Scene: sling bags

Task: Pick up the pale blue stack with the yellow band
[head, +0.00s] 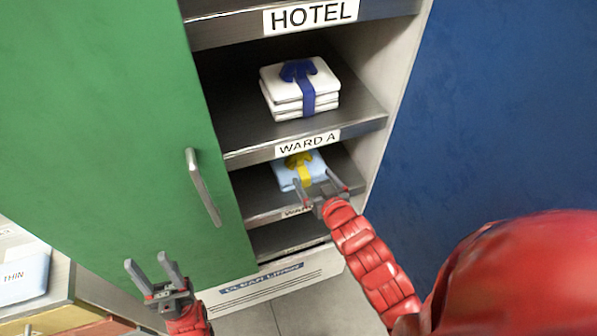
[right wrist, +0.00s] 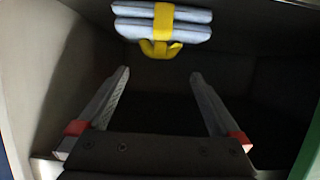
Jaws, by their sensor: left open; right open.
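The pale blue stack (head: 286,176) with a yellow band (head: 304,172) lies on the shelf below the WARD A label in the head view. In the right wrist view the folded stack (right wrist: 135,29) and its yellow band (right wrist: 163,28) show at the top, beyond the fingertips. My right gripper (head: 320,183) is open at the front of that shelf; its fingers (right wrist: 160,85) are spread with nothing between them. In the head view it covers part of the stack's front. My left gripper (head: 152,266) is open and empty at lower left, in front of the green door.
A white stack with a blue band (head: 322,92) sits one shelf above. A green door (head: 110,110) with a metal handle (head: 203,187) stands left of the shelves, and a blue panel (head: 490,110) stands right. A lower shelf (head: 285,240) looks empty where visible.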

